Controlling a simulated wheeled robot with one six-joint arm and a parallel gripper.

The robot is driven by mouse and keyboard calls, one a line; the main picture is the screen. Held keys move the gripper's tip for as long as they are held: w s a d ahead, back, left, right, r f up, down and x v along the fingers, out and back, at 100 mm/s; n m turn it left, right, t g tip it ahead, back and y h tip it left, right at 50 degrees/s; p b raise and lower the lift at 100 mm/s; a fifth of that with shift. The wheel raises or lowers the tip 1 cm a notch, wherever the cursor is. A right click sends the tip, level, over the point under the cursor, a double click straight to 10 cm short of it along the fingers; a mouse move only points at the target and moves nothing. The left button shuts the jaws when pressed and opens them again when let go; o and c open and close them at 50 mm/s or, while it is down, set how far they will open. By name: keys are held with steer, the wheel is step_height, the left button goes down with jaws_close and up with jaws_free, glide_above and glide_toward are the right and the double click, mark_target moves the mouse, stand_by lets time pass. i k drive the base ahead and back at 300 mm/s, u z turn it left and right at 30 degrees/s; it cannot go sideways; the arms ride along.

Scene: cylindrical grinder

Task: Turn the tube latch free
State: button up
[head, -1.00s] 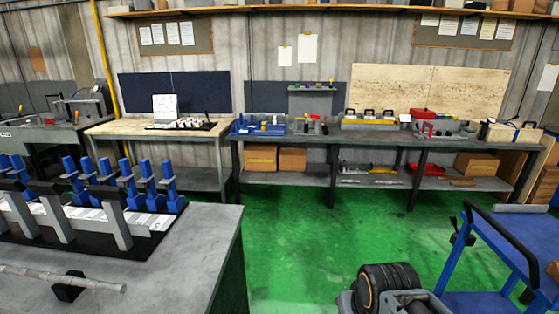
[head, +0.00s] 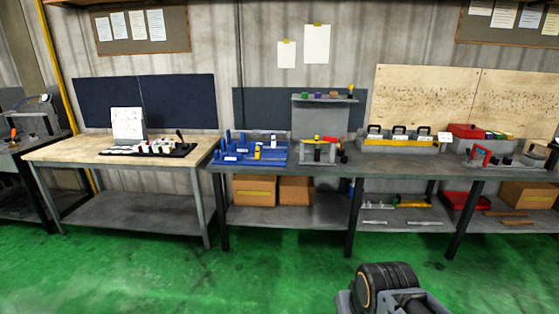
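I cannot pick out a tube latch for certain at this distance. On the grey workbench (head: 345,171) ahead, a blue tray (head: 240,158) holds blue uprights and small yellow and white parts. To its right stands a small grey frame fixture (head: 318,151) with yellow and red pieces on top. A grey holder (head: 388,146) with several black handles and a yellow strip is farther right. A red-handled item (head: 480,153) stands near the right end. Part of my own arm shows at the bottom; my gripper's fingers are not in view.
A wooden-topped table (head: 120,149) stands at the left with a white board (head: 128,122) and a black mat of small parts. Cardboard boxes (head: 254,190) sit on the workbench's lower shelf. The green floor (head: 200,275) before the benches is clear.

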mark_target(326, 138)
steer(key=i, duration=1.75)
steer(key=z, duration=0.2)
